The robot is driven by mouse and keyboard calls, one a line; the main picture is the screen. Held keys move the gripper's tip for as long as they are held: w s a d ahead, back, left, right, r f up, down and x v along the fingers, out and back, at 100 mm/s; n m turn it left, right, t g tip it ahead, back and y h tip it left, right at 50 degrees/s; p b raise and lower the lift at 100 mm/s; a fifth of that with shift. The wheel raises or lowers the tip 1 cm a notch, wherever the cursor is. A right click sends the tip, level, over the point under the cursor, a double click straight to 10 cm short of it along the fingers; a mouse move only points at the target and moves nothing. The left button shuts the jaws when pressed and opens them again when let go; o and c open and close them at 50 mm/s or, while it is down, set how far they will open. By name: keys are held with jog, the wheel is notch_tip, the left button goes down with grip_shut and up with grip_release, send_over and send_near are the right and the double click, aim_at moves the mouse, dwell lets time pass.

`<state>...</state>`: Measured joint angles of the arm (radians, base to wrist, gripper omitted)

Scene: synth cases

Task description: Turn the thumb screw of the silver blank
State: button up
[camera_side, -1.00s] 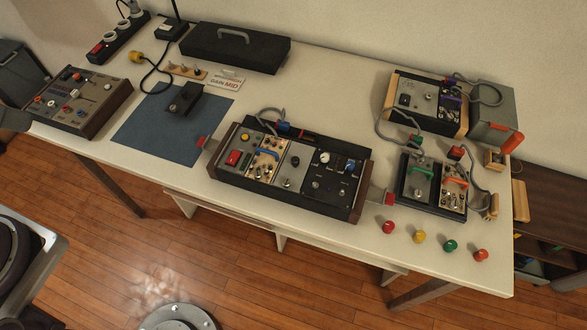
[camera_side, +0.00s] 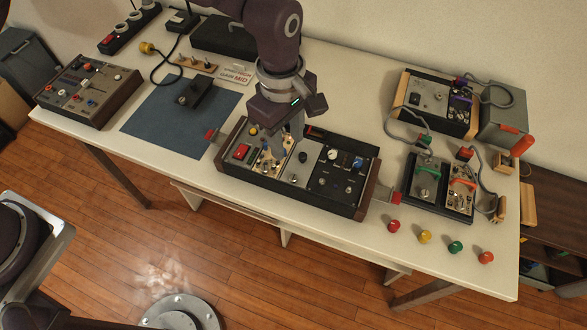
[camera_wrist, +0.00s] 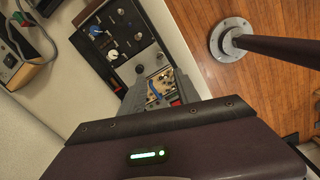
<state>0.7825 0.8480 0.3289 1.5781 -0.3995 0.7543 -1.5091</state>
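The silver blank (camera_side: 309,161) is a plain grey panel in the middle of the long black case (camera_side: 330,208) with wooden ends. It carries a dark round knob (camera_side: 303,157), and a small screw-like spot (camera_side: 293,178) shows near its front edge. My gripper (camera_side: 283,150) points down over the gold module left of the blank, and its fingers partly hide that module. In the wrist view the silver blank (camera_wrist: 126,73) lies beyond the fingers. There my gripper (camera_wrist: 160,84) shows two grey fingers apart, with the gold module visible between them. I see nothing held.
A red switch (camera_side: 241,151) and black panels with knobs flank the middle of the case. A cabled case (camera_side: 447,214) stands to the right. Several coloured caps, including a red one (camera_side: 393,226), stand near the front edge. The blue mat (camera_side: 150,125) lies left.

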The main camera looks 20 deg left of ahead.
aim_at(293, 178)
jog(key=shift+n, duration=0.4)
jog(key=f, duration=0.3)
jog(key=d+f, duration=0.1)
jog(key=f, duration=0.7)
jog(key=shift+s+d, duration=0.25)
jog(key=shift+r, duration=0.1)
grip_shut()
